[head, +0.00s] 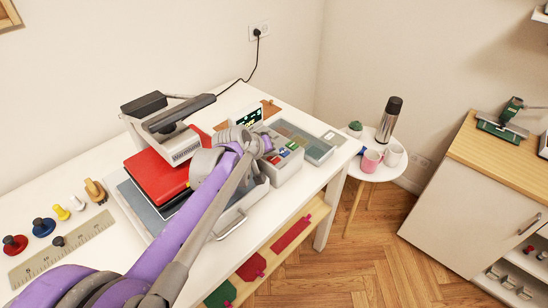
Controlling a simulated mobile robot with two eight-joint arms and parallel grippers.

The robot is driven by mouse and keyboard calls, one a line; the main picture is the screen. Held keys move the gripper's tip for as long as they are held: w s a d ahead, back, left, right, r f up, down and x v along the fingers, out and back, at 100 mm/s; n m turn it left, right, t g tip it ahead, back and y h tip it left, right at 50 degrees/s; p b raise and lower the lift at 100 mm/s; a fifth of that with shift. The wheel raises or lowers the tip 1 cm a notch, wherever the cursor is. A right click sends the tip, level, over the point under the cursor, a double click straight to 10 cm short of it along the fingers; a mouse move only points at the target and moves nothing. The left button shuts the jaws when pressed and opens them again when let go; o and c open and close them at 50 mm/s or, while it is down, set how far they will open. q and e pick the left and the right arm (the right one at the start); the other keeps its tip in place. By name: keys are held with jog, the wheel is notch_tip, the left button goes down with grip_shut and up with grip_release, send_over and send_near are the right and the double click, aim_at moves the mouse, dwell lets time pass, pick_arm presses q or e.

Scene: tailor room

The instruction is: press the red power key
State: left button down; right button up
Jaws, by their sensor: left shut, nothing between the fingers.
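A control box (288,172) with a small screen (246,116) and several coloured keys stands on the white table, right of the press. My left gripper (268,144) is shut and empty, over the screen side of the box, just left of the coloured keys. I cannot tell whether it touches the box. My purple and grey left arm hides part of the box and the press. My right gripper is not in view.
A press with a red pad (160,176) stands left of the box. A grey tray (318,149) lies behind it to the right. A ruler (62,246) and several coloured knobs lie at the left. A small round table (384,170) holds two mugs and a flask.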

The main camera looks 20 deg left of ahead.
aim_at(273, 161)
pick_arm(q)
jog(key=shift+f, duration=0.1)
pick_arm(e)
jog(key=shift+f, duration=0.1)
pick_arm(q)
jog(key=shift+f, duration=0.3)
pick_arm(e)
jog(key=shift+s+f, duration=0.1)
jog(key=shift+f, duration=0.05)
pick_arm(q)
jog(key=shift+f, duration=0.1)
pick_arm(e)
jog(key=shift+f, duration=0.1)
pick_arm(q)
jog(key=shift+r, duration=0.55)
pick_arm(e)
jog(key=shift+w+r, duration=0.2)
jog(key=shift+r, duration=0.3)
pick_arm(q)
jog(key=shift+r+p, duration=0.4)
notch_tip(273, 161, up, 5)
jog(key=p, duration=0.3)
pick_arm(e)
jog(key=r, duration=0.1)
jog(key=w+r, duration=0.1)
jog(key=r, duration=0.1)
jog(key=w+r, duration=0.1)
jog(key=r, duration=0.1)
